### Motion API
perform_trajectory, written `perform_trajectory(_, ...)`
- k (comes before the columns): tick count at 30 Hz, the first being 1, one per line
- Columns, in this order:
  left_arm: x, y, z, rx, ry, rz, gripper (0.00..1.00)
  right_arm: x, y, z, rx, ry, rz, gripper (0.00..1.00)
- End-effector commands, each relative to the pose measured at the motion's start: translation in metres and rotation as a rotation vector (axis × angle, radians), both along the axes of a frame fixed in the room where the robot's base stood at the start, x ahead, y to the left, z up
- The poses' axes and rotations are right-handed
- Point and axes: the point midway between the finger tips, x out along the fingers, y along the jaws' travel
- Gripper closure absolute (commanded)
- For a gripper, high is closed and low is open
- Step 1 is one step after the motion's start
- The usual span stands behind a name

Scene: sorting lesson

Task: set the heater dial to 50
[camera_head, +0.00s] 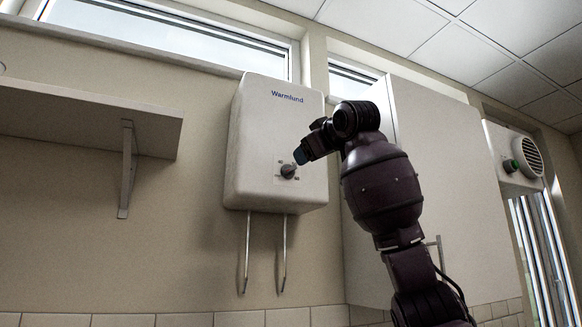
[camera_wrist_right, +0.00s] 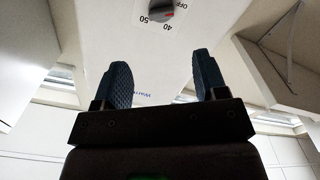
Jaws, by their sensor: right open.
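The white heater (camera_head: 275,125), marked "Warmlund", hangs on the wall in the head view. Its dark round dial (camera_head: 288,171) is low on the front face. In the right wrist view the dial (camera_wrist_right: 160,10) is cut by the top edge, with "40", "50" and "OFF" printed around it and a bit of red at its right side. I cannot tell which mark it points to. My right gripper (camera_head: 301,156) is just above and right of the dial in the head view. In the right wrist view its two fingers (camera_wrist_right: 162,62) are apart and empty, with the dial beyond their tips.
Two thin pipes (camera_head: 284,250) hang below the heater. A shelf (camera_head: 85,115) is on the wall at left, and a white cabinet (camera_head: 440,150) stands close at right, behind my arm. A vent unit with a green knob (camera_head: 512,164) is farther right.

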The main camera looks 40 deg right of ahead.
Motion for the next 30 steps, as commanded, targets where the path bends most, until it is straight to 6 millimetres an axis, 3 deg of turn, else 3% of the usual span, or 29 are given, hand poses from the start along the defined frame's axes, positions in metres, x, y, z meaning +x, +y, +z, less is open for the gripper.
perform_trajectory(6,-0.014,0.002,0.0,0.0,0.027,0.008,0.03,0.027,-0.007,0.0,-0.001,0.003,0.0,0.34)
perform_trajectory(18,-0.015,0.002,0.014,-0.001,0.038,0.008,0.03,0.087,-0.026,0.001,-0.002,0.001,0.001,0.34)
perform_trajectory(30,-0.02,0.003,0.012,-0.001,0.051,0.01,0.03,0.102,-0.032,0.0,-0.003,-0.002,0.0,0.34)
